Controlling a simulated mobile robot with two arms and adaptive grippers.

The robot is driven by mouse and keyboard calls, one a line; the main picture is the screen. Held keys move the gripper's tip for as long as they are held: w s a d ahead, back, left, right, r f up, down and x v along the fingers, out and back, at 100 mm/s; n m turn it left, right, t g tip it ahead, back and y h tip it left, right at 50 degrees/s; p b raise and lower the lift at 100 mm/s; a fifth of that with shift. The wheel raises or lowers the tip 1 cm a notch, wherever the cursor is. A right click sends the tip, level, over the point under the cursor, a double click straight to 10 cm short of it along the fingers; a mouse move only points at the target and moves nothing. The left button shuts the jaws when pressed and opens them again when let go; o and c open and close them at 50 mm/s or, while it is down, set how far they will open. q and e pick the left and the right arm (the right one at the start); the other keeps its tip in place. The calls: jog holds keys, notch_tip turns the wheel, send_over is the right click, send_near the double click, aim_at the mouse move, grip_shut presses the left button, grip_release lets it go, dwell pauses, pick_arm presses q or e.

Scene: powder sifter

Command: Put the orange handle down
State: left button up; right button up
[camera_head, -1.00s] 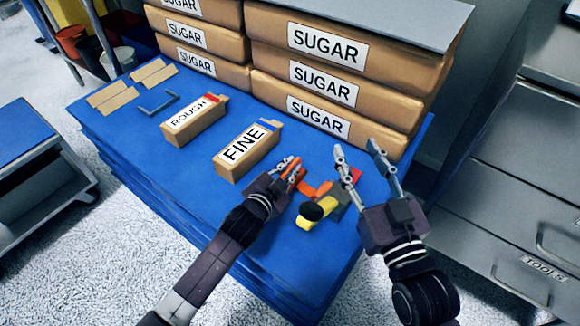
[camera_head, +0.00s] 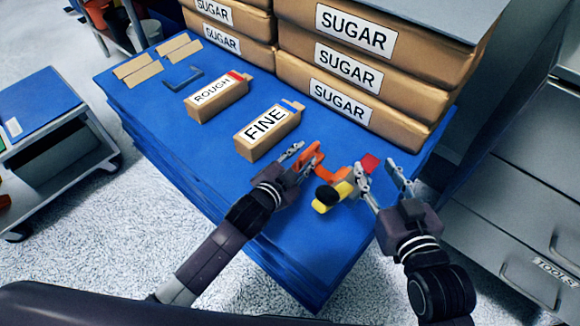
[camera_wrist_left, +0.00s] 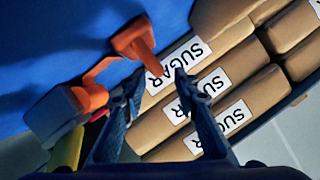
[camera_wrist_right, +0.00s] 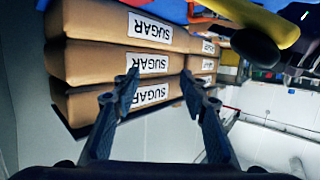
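The orange handle (camera_head: 308,160) is part of a sifter tool on the blue table, beside a yellow handle (camera_head: 323,206) with a black knob (camera_head: 326,195). My left gripper (camera_head: 298,162) is open and empty, just left of the orange handle. In the left wrist view the orange handle (camera_wrist_left: 133,40) shows just beyond the parted fingertips (camera_wrist_left: 160,88). My right gripper (camera_head: 378,172) is open and empty, right of the tool near a red part (camera_head: 369,163). In the right wrist view the yellow handle (camera_wrist_right: 248,17) shows at the top, outside the fingers (camera_wrist_right: 160,85).
Boxes marked FINE (camera_head: 268,130) and ROUGH (camera_head: 215,96) stand on the blue table (camera_head: 190,130), left of the tool. Stacked SUGAR bags (camera_head: 350,75) stand behind it. A grey drawer cabinet (camera_head: 520,220) is at the right. The table's front left is clear.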

pick_arm(q)
jog(key=s+a+n, duration=0.1)
jog(key=s+a, duration=0.2)
jog(key=s+a+r+n+y+p, duration=0.1)
jog(key=s+a+n, duration=0.1)
jog(key=s, duration=0.2)
jog(key=s+a+r+n+g+y+p, duration=0.1)
jog(key=s+a, duration=0.2)
jog(key=shift+s+a+r+n, duration=0.15)
jog(key=shift+s+a+n, duration=0.15)
jog(key=shift+s+a, duration=0.1)
jog(key=s+a+n+g+y, duration=0.2)
jog(key=s+a+n+g, duration=0.1)
jog(key=s+a+n, duration=0.2)
jog(key=s+a, duration=0.2)
jog(key=s, duration=0.2)
jog(key=shift+s+f+g, duration=0.2)
jog(key=shift+f+g, duration=0.1)
jog(key=shift+f, duration=0.05)
pick_arm(e)
jog(key=s+d+f+g+h, duration=0.1)
jog(key=s+d+f+g, duration=0.2)
jog(key=s+f+g, duration=0.3)
notch_tip(320, 180, down, 4)
jog(key=shift+s+d+f+h, duration=0.15)
jog(key=shift+s+h, duration=0.25)
jog(key=shift+s, duration=0.65)
